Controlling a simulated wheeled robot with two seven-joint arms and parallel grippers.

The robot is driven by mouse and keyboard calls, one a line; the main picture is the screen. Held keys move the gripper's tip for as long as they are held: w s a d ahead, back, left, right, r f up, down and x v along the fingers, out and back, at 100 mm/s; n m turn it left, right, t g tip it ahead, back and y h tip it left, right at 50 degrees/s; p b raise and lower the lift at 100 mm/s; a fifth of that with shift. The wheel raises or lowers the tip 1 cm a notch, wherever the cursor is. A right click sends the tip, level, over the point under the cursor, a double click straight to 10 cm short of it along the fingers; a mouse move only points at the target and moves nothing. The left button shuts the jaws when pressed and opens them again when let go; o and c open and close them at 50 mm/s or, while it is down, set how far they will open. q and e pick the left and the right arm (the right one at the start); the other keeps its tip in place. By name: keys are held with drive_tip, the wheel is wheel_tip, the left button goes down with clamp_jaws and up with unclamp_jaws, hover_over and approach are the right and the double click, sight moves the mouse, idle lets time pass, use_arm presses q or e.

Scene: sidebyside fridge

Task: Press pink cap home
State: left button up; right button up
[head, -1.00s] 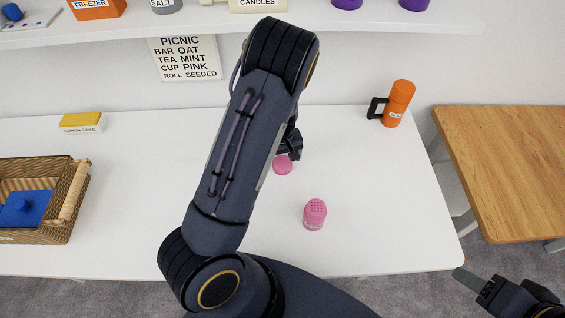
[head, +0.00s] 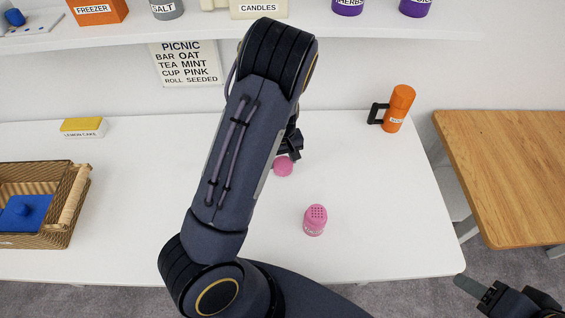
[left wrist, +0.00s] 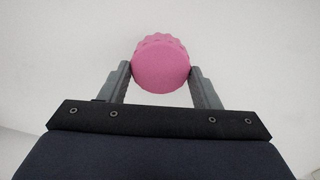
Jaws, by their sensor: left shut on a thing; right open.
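The pink cap (head: 284,167) is in my left gripper (head: 290,150), behind and right of my left arm in the head view. In the left wrist view the round pink cap (left wrist: 161,64) sits between the two fingers of my left gripper (left wrist: 160,82), which is shut on it. A pink shaker (head: 315,220) with a holed top stands upright on the white table, in front and to the right of the held cap and apart from it. My right gripper (head: 477,288) is open and empty at the lower right, beyond the table's edge.
An orange flask (head: 398,108) with a black handle stands at the back right. A wicker basket (head: 77,195) with a blue-lidded thing is at the left, a yellow-topped box (head: 82,127) behind it. A wooden table (head: 510,165) is at the right. The white table (head: 385,215) is clear around the shaker.

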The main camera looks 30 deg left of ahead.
use_arm(q)
drive_tip(key=s+a+r, duration=0.3)
drive_tip(key=s+r, duration=0.7)
drive_tip(key=s, duration=0.3)
drive_tip(key=shift+s+r+p, duration=0.35)
drive_tip(key=shift+p, duration=0.05)
drive_tip(key=shift+a, duration=0.1)
